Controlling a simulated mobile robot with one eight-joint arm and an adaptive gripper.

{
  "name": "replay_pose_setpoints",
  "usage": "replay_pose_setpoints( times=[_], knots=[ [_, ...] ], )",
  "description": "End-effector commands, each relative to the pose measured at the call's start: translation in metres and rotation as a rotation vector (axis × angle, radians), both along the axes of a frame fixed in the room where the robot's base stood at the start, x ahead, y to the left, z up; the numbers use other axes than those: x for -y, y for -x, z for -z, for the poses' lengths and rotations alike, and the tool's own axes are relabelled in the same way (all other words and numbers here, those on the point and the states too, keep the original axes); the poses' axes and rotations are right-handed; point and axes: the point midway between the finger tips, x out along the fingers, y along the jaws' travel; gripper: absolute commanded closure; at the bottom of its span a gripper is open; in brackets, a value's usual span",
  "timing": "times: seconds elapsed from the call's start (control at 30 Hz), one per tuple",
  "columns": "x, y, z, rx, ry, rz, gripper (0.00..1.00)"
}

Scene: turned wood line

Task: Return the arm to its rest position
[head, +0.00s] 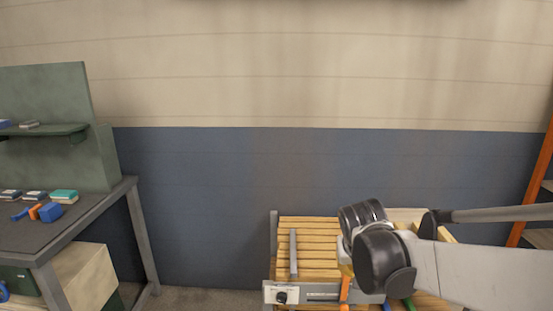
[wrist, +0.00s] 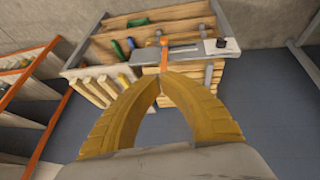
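My gripper (wrist: 160,77) shows in the wrist view as two curved yellow fingers whose tips come together, with nothing clearly seen between them. In the head view my arm reaches in from the right over the slatted wooden bench (head: 308,236), and its dark round joints hide most of the gripper. An orange piece (wrist: 164,52) lies just beyond the fingertips in the wrist view. It also shows below the arm in the head view (head: 345,290). I cannot tell whether the fingertips touch it.
The bench has a grey front panel with a dark knob (head: 281,297), and green and blue items beside it. A dark table (head: 90,217) at left holds small blocks and blue and orange items. An orange-framed shelf (head: 533,188) stands at right. The wall between is clear.

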Motion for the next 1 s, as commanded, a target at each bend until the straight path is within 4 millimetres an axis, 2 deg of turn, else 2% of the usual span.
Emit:
replay_pose_setpoints(
  times=[0.03, 0.23, 0.4, 0.5, 0.7, 1.0],
  knots=[
    [0.001, 0.022, -0.011, 0.009, -0.015, -0.006, 1.00],
    [0.002, 0.096, -0.037, 0.055, -0.072, -0.039, 1.00],
    [-0.001, 0.155, -0.040, 0.096, -0.115, -0.061, 1.00],
    [-0.003, 0.181, -0.036, 0.118, -0.135, -0.072, 1.00],
    [-0.006, 0.208, -0.027, 0.145, -0.157, -0.083, 1.00],
    [-0.007, 0.212, -0.026, 0.149, -0.160, -0.085, 1.00]
  ],
)
